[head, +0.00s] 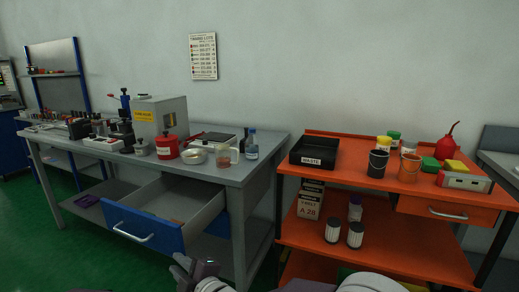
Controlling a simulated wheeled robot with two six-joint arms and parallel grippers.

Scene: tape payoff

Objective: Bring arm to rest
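The grey workbench (262,152) holds a red can (167,147), a bowl (194,156) and a bottle (251,146). Its blue-fronted drawer (143,229) sticks out. An orange cart (350,191) stands at right with a black tray (314,152) and buckets. Green floor (40,250) is clear at left.

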